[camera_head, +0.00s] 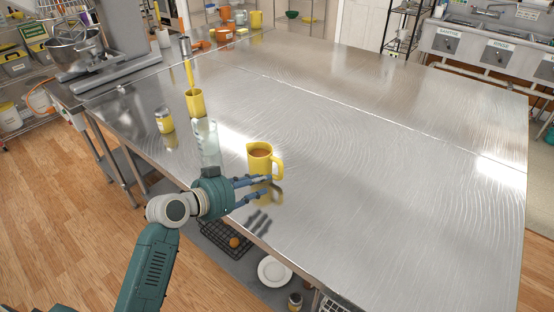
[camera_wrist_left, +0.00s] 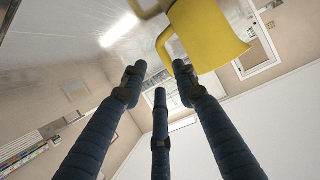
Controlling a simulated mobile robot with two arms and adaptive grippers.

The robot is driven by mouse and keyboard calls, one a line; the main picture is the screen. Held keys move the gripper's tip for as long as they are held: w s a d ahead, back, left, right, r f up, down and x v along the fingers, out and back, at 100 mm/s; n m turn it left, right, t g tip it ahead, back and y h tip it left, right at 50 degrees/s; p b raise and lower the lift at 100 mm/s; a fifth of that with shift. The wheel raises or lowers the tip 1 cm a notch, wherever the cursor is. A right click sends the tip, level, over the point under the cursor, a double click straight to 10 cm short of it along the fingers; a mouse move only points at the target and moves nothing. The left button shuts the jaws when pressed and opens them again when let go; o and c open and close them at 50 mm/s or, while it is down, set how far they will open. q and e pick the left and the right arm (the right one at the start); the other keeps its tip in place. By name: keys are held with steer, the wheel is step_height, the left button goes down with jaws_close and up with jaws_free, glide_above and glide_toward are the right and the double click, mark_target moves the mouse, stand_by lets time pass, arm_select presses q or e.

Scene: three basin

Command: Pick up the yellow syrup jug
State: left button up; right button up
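The yellow syrup jug (camera_head: 260,164) stands upright on the steel table near its front edge, with brown content inside and its handle on the right. My left gripper (camera_head: 267,184) is open, its blue fingers reaching in just in front of the jug, on the near side. In the left wrist view, the yellow jug (camera_wrist_left: 208,35) with its handle is at the top right, beyond the fingertips. The left gripper's fingers (camera_wrist_left: 160,76) are spread there with nothing between them. Whether a fingertip touches the jug is unclear. My right gripper is in neither view.
A clear container (camera_head: 206,140) stands left of the jug, close to my left wrist. A jar with a yellow label (camera_head: 164,121) and a yellow cup (camera_head: 195,103) stand farther left. A plate (camera_head: 274,271) lies on the lower shelf. The table's right side is clear.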

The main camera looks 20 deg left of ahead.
mark_target(280, 174)
arm_select(q)
steer(key=shift+r+p+x, duration=0.2)
steer(key=shift+p+x, duration=0.1)
steer(key=shift+x, duration=0.9)
steer(key=x, duration=0.2)
steer(key=shift+w+d+f+p, duration=0.1)
steer(key=shift+w+f+p, duration=0.05)
steer(key=shift+w+p, duration=0.15)
steer(key=shift+w+d, duration=0.15)
steer(key=shift+w, duration=0.05)
steer(key=p+x, duration=0.2)
steer(key=x, duration=0.2)
steer(key=shift+w, duration=0.2)
steer(key=shift+w+d+f, duration=0.1)
steer(key=shift+w+f, duration=0.1)
steer(key=shift+w, duration=0.05)
steer(key=shift+w+f, duration=0.1)
steer(key=shift+w, duration=0.05)
jaws_close()
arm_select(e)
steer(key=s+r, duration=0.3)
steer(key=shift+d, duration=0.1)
